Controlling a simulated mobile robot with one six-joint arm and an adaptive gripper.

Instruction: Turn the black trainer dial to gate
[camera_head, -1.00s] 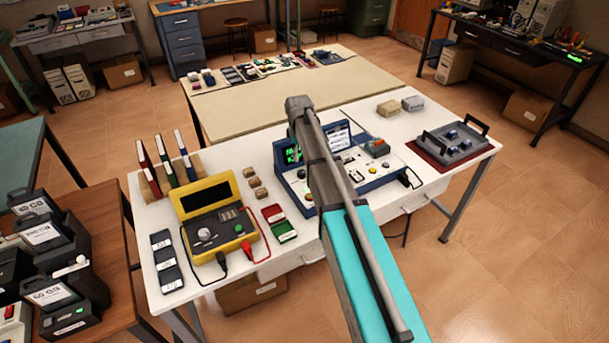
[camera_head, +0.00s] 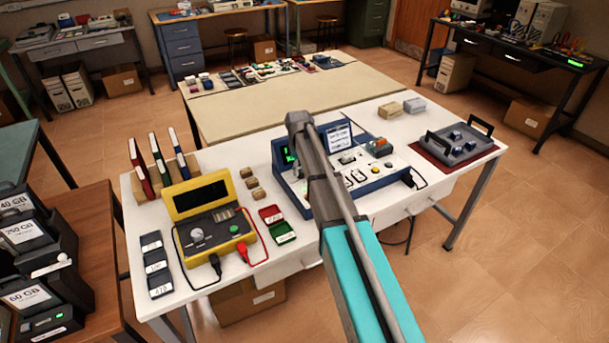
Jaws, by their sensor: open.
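The blue trainer console (camera_head: 385,179) stands on the white table. It has a raised lid with a white card, a lit green display at its left and small controls on its pale panel. My arm crosses in front of it and hides part of its panel. I cannot make out a black dial or its gate mark at this size. A yellow-cased unit (camera_head: 244,243) to the left has a dark panel with a pale round knob (camera_head: 197,235) and a green button. My gripper does not show; only my arm links are seen.
The white table (camera_head: 400,215) also bears a red-and-green box pair (camera_head: 282,231), upright binders (camera_head: 140,165), dark labelled blocks (camera_head: 155,262) and a grey handled tray (camera_head: 458,145) at the right. Black and red leads lie before the yellow unit. Labelled drives stand on a brown table (camera_head: 97,225).

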